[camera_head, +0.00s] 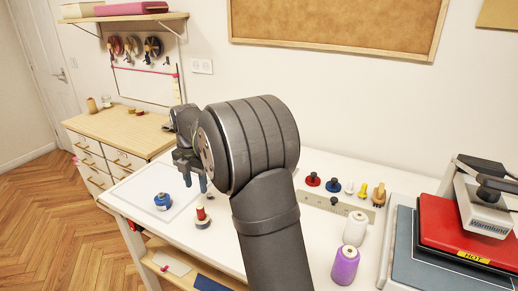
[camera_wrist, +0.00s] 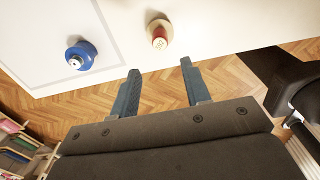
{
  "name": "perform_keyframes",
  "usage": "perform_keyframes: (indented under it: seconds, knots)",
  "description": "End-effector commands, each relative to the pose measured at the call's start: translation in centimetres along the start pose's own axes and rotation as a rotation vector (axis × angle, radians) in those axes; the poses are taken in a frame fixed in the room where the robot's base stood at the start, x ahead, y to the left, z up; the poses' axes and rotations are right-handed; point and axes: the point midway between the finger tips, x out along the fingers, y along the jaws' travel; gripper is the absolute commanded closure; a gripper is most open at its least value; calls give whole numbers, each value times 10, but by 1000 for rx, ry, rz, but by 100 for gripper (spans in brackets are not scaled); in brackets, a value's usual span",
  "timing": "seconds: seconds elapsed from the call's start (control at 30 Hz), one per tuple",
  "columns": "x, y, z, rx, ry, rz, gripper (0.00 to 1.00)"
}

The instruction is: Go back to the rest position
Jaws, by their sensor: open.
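My gripper (camera_head: 197,178) hangs over the left part of the white table (camera_head: 240,240) in the head view, partly hidden by my own arm. In the wrist view my gripper (camera_wrist: 160,88) shows two parted fingers with nothing between them. A blue round-based object (camera_head: 162,201) stands on the pale mat on the table, below and left of the fingers. It also shows in the wrist view (camera_wrist: 82,54). A red-topped spool-like object (camera_head: 202,217) stands to its right, close to the gripper in the picture. It also shows in the wrist view (camera_wrist: 159,34), beyond the fingertips.
A holder board (camera_head: 325,204) with several knobbed pieces lies right of my arm. A white spool (camera_head: 354,229) and a purple spool (camera_head: 345,265) stand near it. A red heat press (camera_head: 450,225) fills the right end. A wooden drawer cabinet (camera_head: 115,130) stands at left.

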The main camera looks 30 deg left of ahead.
Motion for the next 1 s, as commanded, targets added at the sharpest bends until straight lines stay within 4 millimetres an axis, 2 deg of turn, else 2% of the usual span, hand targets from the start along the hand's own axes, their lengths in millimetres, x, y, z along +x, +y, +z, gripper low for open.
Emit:
perform_keyframes:
  seconds: [0.17, 0.63, 0.67, 0.7, 0.8, 1.0]
  knots:
    - [27, -1, 0, 0, 3, -4, 57]
    - [119, -1, -1, 0, 3, -4, 57]
    - [120, 0, 0, 0, 1, -2, 57]
    - [108, 0, 0, 0, -2, 3, 57]
    - [95, 0, 0, 0, -1, 2, 57]
    - [83, 0, 0, 0, 0, 0, 57]
